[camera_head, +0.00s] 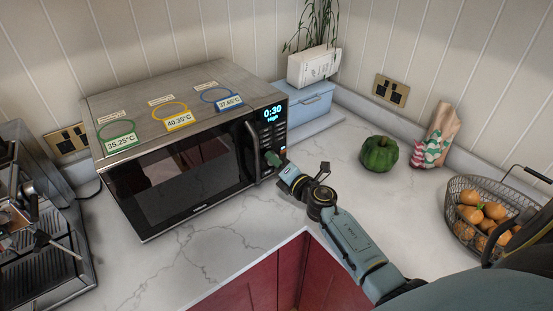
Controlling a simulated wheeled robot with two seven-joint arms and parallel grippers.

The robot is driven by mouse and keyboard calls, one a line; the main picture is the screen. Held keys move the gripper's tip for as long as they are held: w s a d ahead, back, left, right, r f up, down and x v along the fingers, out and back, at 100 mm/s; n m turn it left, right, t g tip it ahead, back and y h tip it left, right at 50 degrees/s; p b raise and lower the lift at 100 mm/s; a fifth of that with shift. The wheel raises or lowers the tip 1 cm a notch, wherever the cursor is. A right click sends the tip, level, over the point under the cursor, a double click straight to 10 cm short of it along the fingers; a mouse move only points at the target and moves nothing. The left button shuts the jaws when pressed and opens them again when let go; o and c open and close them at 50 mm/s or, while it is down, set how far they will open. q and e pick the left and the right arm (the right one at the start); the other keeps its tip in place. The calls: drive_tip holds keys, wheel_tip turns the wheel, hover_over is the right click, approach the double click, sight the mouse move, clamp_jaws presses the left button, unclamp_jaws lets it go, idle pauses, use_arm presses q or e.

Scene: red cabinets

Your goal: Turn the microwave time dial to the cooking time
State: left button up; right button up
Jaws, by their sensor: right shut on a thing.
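The microwave (185,150) stands on the marble counter with its dark door closed. Small buttons run down the control panel under the display. My right arm reaches in from the lower right, and my right gripper (274,160) is at the lower part of this panel. It is shut on the time dial, which the gripper mostly hides. The dial's exact angle cannot be made out. My left gripper is not in view.
The microwave's door handle (254,150) is just left of my right gripper. Three temperature-labelled rings lie on the microwave's top. A coffee machine (40,240) stands at left. A green pepper-like object (379,154) and a wire basket (462,229) of onions are at right. The counter's front middle is clear.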

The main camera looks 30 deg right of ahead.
drive_tip(key=shift+m+p, duration=0.3)
drive_tip(key=shift+m, duration=0.5)
drive_tip(key=o, duration=1)
drive_tip(key=shift+s, duration=0.1)
drive_tip(key=s, duration=1.3)
drive_tip(key=shift+s+d+r, duration=0.1)
drive_tip(key=shift+d+r, duration=0.25)
